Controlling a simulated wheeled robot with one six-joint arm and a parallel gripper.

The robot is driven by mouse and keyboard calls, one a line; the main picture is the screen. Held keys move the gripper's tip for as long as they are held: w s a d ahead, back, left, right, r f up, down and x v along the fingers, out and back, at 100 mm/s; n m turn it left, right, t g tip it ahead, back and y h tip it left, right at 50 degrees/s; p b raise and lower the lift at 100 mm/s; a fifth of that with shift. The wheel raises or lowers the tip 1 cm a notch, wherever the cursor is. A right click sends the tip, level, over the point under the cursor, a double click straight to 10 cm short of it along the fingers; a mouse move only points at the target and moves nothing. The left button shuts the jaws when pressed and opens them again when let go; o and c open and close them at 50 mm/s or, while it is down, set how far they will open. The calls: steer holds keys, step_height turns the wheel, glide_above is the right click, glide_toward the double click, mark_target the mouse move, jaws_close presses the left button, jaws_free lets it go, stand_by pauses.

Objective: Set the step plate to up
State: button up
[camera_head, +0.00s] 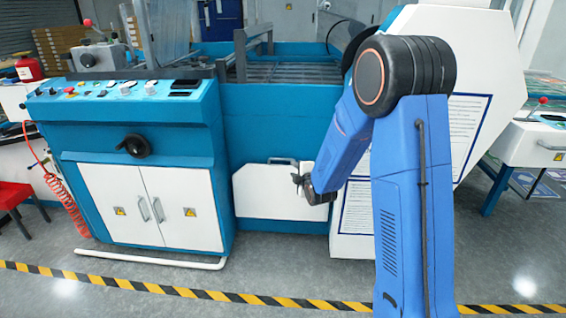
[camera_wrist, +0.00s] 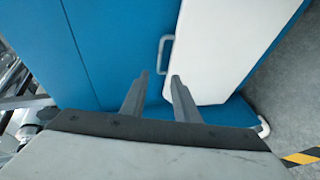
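The step plate looks like the white panel (camera_head: 270,195) low on the blue machine's front. It seems to stand upright against the front, but I cannot tell its exact tilt. A grey bar handle (camera_head: 283,161) sits at its top edge. My gripper (camera_head: 299,180) is in front of the panel's right part, a little below the handle. In the wrist view the panel (camera_wrist: 235,40) is at the right and the handle (camera_wrist: 165,52) lies just beyond the fingertips. My gripper (camera_wrist: 160,75) is open, with nothing between its fingers. It appears apart from the handle.
A control cabinet (camera_head: 140,170) with white doors and a black knob stands left of the panel. A white foot rail (camera_head: 150,260) runs along its base. A large white cover (camera_head: 500,60) with printed sheets is at the right. Grey floor with a yellow-black stripe (camera_head: 270,301) is clear in front.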

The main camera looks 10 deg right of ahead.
steer(key=x, duration=1.7)
steer(key=shift+c, duration=0.7)
jaws_close()
